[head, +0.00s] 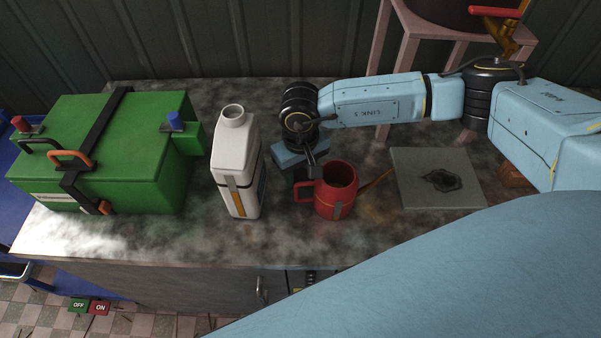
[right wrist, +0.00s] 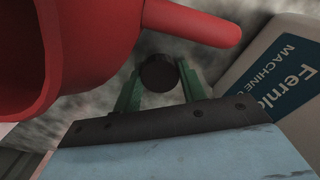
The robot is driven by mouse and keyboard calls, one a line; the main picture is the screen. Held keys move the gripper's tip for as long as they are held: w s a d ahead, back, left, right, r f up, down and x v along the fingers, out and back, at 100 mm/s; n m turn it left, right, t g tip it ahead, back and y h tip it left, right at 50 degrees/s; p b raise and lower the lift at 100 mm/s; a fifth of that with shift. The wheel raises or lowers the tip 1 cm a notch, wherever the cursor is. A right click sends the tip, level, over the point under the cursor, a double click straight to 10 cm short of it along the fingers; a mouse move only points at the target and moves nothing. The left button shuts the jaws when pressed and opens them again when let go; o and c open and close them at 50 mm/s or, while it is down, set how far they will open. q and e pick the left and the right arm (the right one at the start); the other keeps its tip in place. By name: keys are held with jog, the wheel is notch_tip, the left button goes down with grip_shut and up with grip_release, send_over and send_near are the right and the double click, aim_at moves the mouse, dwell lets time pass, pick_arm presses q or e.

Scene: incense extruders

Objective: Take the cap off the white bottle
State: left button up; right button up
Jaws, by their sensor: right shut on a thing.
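The white bottle (head: 234,160) stands upright on the table in the head view, its round neck bare and open at the top. Part of its white side with a blue label (right wrist: 285,75) shows at the right of the right wrist view. My right gripper (right wrist: 158,82) has its green fingers shut on a small dark round cap (right wrist: 158,70). In the head view my right gripper (head: 302,174) is low, right of the bottle and partly hidden behind the red mug. The cap is not clear there. My left gripper is not in view.
The red mug (head: 338,192) stands right beside my right gripper, its handle toward the bottle. A green box (head: 130,150) with clamps is at left. A grey plate (head: 420,165) with a dark recess lies at right. The table's front edge is near the bottle and mug.

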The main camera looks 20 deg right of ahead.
aim_at(300, 175)
jog(key=o, duration=0.6)
jog(key=shift+f, duration=0.15)
jog(key=o, duration=0.5)
jog(key=shift+r+p, duration=0.3)
jog(key=shift+r, duration=0.3)
notch_tip(300, 175, up, 11)
jog(key=p, duration=0.6)
jog(key=shift+r, duration=0.15)
jog(key=shift+r, duration=0.1)
